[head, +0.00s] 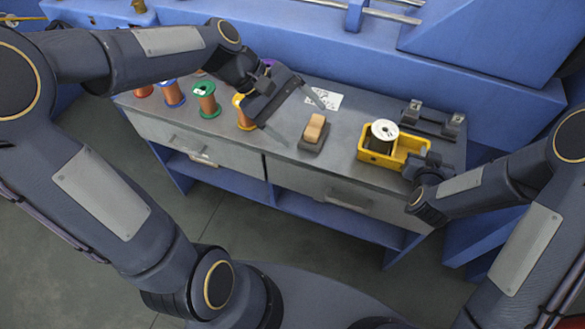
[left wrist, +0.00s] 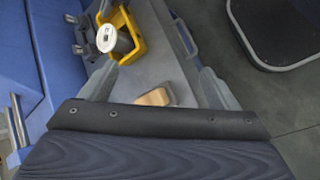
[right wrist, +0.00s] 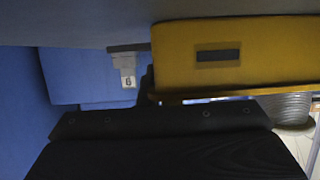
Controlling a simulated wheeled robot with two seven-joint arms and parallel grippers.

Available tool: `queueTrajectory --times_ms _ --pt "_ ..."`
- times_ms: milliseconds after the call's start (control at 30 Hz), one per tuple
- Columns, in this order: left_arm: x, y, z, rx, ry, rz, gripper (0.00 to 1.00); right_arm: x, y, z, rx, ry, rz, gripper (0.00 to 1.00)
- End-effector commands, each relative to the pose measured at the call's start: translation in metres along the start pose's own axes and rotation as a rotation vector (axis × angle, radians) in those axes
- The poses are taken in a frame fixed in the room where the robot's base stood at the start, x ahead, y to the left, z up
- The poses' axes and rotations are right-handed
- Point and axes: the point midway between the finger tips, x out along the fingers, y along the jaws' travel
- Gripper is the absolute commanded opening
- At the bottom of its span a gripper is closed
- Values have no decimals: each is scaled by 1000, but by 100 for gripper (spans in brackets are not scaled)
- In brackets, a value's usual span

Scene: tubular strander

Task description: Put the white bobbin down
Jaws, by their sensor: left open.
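The white bobbin (head: 384,131) has a white top flange with a dark hole and dark winding below. It stands upright in the left part of the yellow bin (head: 406,150) on the bench. It also shows in the left wrist view (left wrist: 113,38), inside the bin. My left gripper (head: 296,98) is open and empty above the bench, left of the bin and apart from the bobbin. Its two spread fingers show in the left wrist view (left wrist: 158,70). My right gripper (head: 428,168) is at the bin's right front end. The bin (right wrist: 240,55) fills much of the right wrist view; the right fingers cannot be made out.
A tan block on a dark base (head: 314,132) sits between my left gripper and the bin. Several coloured copper spools, such as the green one (head: 206,98), line the bench's left side. A bracket fixture (head: 432,120) stands behind the bin. Blue machine panels rise behind the bench (head: 345,160).

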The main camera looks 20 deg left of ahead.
Motion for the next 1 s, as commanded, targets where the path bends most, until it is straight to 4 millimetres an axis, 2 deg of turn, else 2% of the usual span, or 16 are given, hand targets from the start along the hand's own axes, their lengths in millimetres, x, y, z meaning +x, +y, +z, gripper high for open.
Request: queueTrajectory --times_ms 33,200,333,500,700,1000 --pt "-12 -12 11 79 52 -6 83 -1 0 5 -1 -15 0 0" --pt "-38 -58 41 347 208 -50 83 -1 0 6 -1 -16 0 0" --pt "-49 -94 58 536 316 -88 83 -1 0 6 -1 -17 0 0" --pt "-51 -130 71 726 421 -135 83 -1 0 7 -1 -18 0 0" --pt "-49 -150 76 836 479 -167 83 -1 0 7 -2 -18 0 0" --pt "-48 -152 77 852 487 -172 83 -1 0 7 -2 -19 0 0"
